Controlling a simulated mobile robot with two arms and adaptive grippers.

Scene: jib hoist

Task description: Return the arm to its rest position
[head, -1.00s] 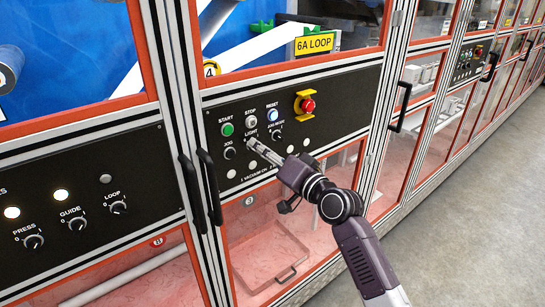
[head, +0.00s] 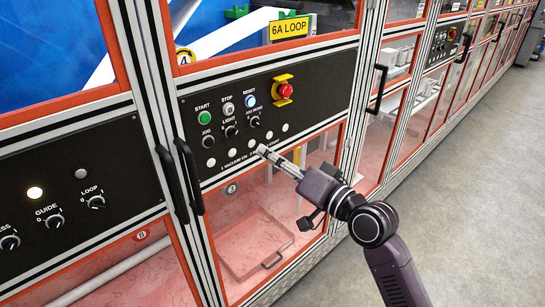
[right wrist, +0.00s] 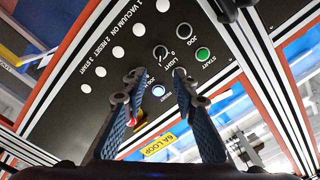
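My right gripper (head: 261,150) is in front of the black control panel, by the lower row of white round buttons, below the knobs. The right wrist view shows its two blue-padded fingers (right wrist: 158,80) apart with nothing held between them. The LIGHT knob (head: 231,131) is in plain sight, clear of the fingers; in the right wrist view the LIGHT knob (right wrist: 160,53) appears beyond the gap between the fingertips. The green START button (head: 204,117) and the lit RESET button (head: 251,101) are above. My left gripper is not in view.
A red emergency stop (head: 283,91) in a yellow guard juts from the panel's right side. Door handles (head: 189,177) stand out to the left, and another handle (head: 377,90) to the right. Open grey floor (head: 470,190) lies at the right.

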